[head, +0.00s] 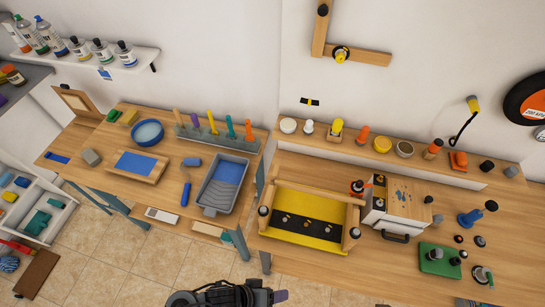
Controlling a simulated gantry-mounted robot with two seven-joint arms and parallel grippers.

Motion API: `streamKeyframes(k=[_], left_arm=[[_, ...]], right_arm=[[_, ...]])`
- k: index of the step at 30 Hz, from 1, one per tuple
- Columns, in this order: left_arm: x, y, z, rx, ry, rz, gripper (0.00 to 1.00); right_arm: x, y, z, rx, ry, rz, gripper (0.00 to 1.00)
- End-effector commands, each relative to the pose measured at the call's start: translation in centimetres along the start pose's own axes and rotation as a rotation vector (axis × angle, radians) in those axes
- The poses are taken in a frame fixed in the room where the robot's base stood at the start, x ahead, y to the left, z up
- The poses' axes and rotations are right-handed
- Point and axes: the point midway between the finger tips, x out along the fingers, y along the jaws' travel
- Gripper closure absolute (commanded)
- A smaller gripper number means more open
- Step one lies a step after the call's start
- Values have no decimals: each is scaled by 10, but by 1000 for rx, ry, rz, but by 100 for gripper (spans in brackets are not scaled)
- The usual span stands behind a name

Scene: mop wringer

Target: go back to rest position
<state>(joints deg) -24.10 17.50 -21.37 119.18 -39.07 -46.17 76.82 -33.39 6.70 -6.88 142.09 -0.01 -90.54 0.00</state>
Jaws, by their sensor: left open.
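My left gripper (272,295) is at the bottom edge of the head view, dark grey with a purplish tip, in front of and below the benches. It is open, and I see nothing held in it. The rest of my left arm is mostly cut off by the frame. A yellow tray in a wooden frame (300,239), perhaps the mop wringer, sits on the right bench behind and above the gripper, apart from it. A black strip with round knobs crosses its front. My right gripper is not in view.
The left bench (125,191) holds a blue bowl (147,132), a grey paint tray (223,184) and a blue-handled roller (186,190). The right bench (341,262) holds a wooden-topped box (402,201) and a green block (439,260).

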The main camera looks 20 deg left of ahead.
Motion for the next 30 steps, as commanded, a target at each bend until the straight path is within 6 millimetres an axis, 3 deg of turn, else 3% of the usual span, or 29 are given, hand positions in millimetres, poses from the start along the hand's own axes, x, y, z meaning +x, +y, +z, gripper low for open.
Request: streamKeyframes(k=[1,3,6,9,11,18,30], left_arm=[[-29,1,-23,-20,94,-66,45],[-65,-17,-51,-12,177,-191,45],[-115,-45,-80,24,225,-355,45],[-154,-64,-94,95,206,-476,45],[-168,-70,-92,146,164,-522,45],[-180,-84,-72,339,-27,-586,45],[-179,-84,-71,412,-55,-587,45]], right_arm=[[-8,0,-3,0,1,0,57],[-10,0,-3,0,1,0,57],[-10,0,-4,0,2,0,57],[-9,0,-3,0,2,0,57],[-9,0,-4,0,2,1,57],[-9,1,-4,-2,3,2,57],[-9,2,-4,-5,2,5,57]])
